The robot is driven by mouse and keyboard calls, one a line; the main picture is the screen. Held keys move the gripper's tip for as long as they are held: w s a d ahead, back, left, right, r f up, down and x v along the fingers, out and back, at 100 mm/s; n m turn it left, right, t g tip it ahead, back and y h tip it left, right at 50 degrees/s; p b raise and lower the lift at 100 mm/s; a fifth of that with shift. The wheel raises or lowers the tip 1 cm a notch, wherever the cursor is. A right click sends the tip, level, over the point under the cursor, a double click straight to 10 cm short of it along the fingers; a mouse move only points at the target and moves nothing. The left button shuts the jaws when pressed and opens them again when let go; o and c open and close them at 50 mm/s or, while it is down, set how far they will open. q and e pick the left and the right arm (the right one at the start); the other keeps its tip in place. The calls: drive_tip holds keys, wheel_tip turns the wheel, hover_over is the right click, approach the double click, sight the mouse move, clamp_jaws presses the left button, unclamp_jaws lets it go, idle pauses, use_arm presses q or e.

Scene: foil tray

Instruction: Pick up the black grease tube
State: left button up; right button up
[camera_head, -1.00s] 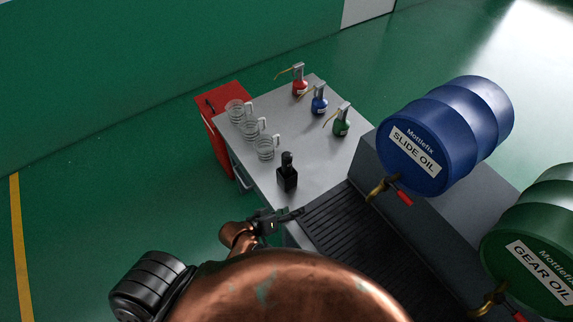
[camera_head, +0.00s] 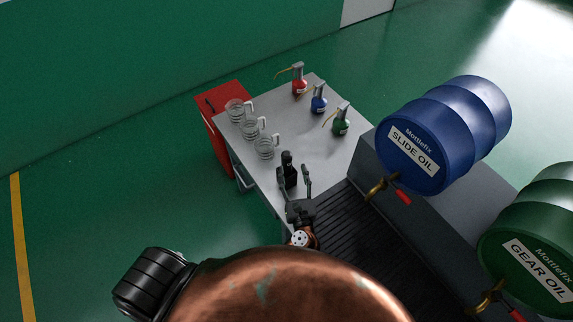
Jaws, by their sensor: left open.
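The black grease tube (camera_head: 289,170) stands upright on the grey bench top, near the bench's front edge. My left gripper (camera_head: 295,178) is open, with its fingers pointing away towards the tube. One finger overlaps the tube's left side in the picture and the other is to its right. I cannot tell whether either finger touches it. The lower part of the tube is partly hidden by the gripper. My right gripper does not show.
Three clear measuring jugs (camera_head: 252,131) stand along the left of the bench (camera_head: 290,116). Red, blue and green oil cans (camera_head: 341,121) line its far right side. A blue slide oil drum (camera_head: 440,140) and a green gear oil drum (camera_head: 530,245) lie to the right above a black drip grate (camera_head: 350,225).

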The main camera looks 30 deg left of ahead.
sight(288, 162)
use_arm(q)
drive_tip(key=shift+s+f+n+g, duration=0.15)
drive_tip(key=shift+f+n+g, duration=0.15)
drive_tip(key=shift+f+n, duration=0.1)
drive_tip(key=shift+a+f, duration=0.2)
drive_tip(key=x, duration=0.2)
drive_tip(key=p+x, duration=0.1)
drive_tip(key=x, duration=0.1)
drive_tip(key=p+x, duration=0.1)
drive_tip(key=x, duration=0.2)
drive_tip(key=shift+s+a+r, duration=0.1)
drive_tip(key=shift+a+r, duration=0.15)
drive_tip(key=shift+r, duration=0.05)
drive_tip(key=shift+a+f, duration=0.15)
drive_tip(key=shift+c, duration=0.3)
drive_tip(key=c, duration=0.6)
clamp_jaws()
